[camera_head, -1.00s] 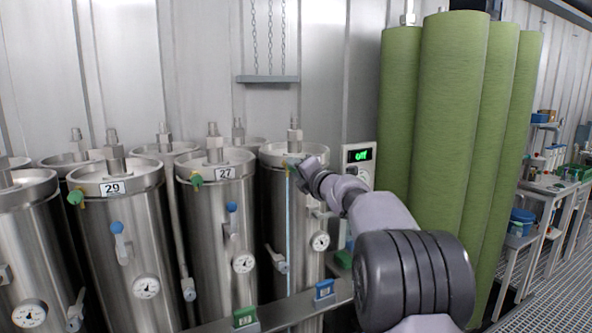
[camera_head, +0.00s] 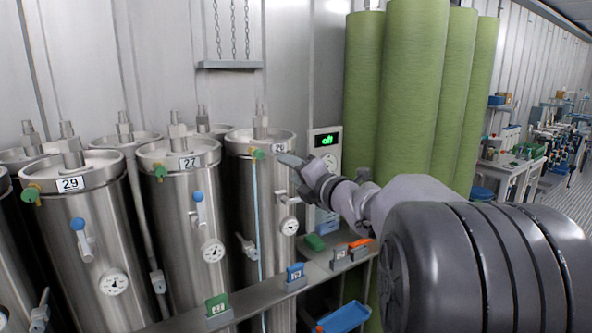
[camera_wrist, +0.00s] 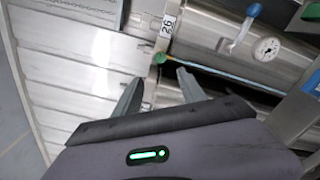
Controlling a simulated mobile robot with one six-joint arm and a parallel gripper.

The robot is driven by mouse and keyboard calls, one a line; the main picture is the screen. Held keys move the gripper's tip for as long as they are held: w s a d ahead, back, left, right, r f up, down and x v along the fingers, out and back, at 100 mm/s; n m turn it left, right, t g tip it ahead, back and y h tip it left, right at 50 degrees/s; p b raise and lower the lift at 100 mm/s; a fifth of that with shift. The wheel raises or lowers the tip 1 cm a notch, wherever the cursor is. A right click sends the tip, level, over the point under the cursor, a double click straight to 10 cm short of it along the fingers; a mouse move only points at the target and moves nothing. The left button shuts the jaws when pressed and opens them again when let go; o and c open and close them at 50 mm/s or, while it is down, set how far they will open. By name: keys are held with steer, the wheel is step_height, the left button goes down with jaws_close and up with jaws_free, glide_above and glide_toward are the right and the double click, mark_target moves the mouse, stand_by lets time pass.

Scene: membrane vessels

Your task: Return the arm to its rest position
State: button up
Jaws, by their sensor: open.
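My gripper (camera_wrist: 158,95) shows in the wrist view with its two fingers spread apart and nothing between them. In the head view my gripper (camera_head: 291,160) is at the end of my grey arm, close to the upper right side of the steel vessel marked 26 (camera_head: 268,185). I cannot tell whether it touches the vessel. In the wrist view the 26 label (camera_wrist: 168,27) and a green fitting (camera_wrist: 160,57) lie just beyond the fingers. A light blue tube hangs down from that fitting.
Steel vessels 27 (camera_head: 188,210) and 29 (camera_head: 85,235) stand to the left. A control box (camera_head: 325,165) with a green display and tall green cylinders (camera_head: 410,90) stand behind my arm. A ledge (camera_head: 240,300) with coloured clips runs in front. Benches (camera_head: 510,170) stand far right.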

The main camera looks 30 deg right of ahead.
steer(key=shift+s, duration=1)
steer(key=s+a+f+m+g, duration=0.4)
steer(key=s+a+f+m, duration=0.2)
steer(key=s+a+m, duration=0.3)
steer(key=s+a+f+m+g+y, duration=0.1)
steer(key=s+a+f+m+g, duration=0.3)
steer(key=s+a+f+m, duration=0.3)
steer(key=s+a+f+m+g, duration=0.4)
steer(key=s+a+f+m, duration=0.2)
steer(key=s+a+m, duration=0.5)
steer(key=s+m, duration=0.1)
steer(key=s, duration=0.4)
steer(key=shift+f+m, duration=0.15)
steer(key=shift+m, duration=0.15)
